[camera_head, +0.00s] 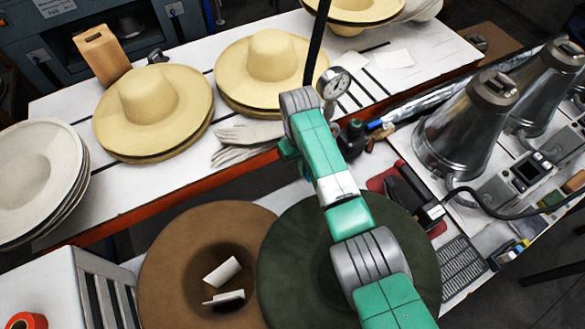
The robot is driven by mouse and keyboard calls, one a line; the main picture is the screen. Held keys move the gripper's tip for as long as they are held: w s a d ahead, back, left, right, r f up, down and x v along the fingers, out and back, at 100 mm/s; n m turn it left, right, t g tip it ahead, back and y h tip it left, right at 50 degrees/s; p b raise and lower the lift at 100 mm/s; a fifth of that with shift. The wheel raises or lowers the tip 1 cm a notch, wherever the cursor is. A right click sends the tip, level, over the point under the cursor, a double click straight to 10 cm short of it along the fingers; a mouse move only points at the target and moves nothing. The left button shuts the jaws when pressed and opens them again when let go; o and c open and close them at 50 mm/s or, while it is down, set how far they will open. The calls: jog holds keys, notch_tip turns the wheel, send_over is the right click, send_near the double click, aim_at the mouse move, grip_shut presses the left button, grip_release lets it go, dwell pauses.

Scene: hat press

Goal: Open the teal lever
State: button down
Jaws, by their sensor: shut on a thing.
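My teal and grey arm reaches from the lower right up to the middle of the view. Its far end is near a round dial gauge (335,83) and the lower end of a black rod (316,38). My gripper's fingers are hidden behind the arm's far end, so what they touch does not show. I cannot make out a teal lever apart from my own teal arm links. A dark green and black knob-like thing (352,135) stands just right of the arm.
Straw hats (272,58) and grey gloves (240,138) lie on the white table (60,107). A brown hat (170,262) and a dark green hat (290,262) lie below. Metal cones (455,125) stand at right, with a black hose (510,205).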

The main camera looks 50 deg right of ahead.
jog(key=c, duration=1.5)
grip_release()
jog(key=r, duration=0.5)
jog(key=w+r+p, duration=0.1)
jog(key=r, duration=0.1)
jog(key=shift+d+r, duration=0.15)
jog(key=shift+r, duration=0.25)
